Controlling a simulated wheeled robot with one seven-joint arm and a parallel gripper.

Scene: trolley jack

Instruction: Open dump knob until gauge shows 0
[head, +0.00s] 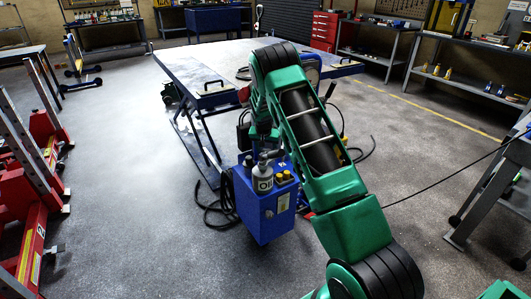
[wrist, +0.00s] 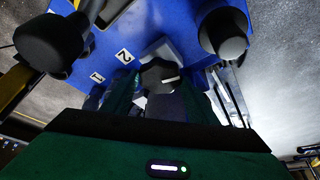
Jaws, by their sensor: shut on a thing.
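A black lobed knob (wrist: 158,76) with a white pointer mark shows in the middle of the wrist view, in front of a blue panel (wrist: 160,22). My gripper (wrist: 160,92) is shut on this knob, with one dark finger at each side of it. In the head view my gripper is mostly hidden by my green arm, just above the blue power unit (head: 266,205). White labels 1 (wrist: 97,77) and 2 (wrist: 124,56) are on the panel. I cannot make out a gauge or its reading in either view.
A dark ball-ended handle (wrist: 48,42) is close at left, and a rounded dark part (wrist: 224,34) at right. A blue lift table (head: 205,70) stands behind. Black hoses (head: 222,205) lie on the floor.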

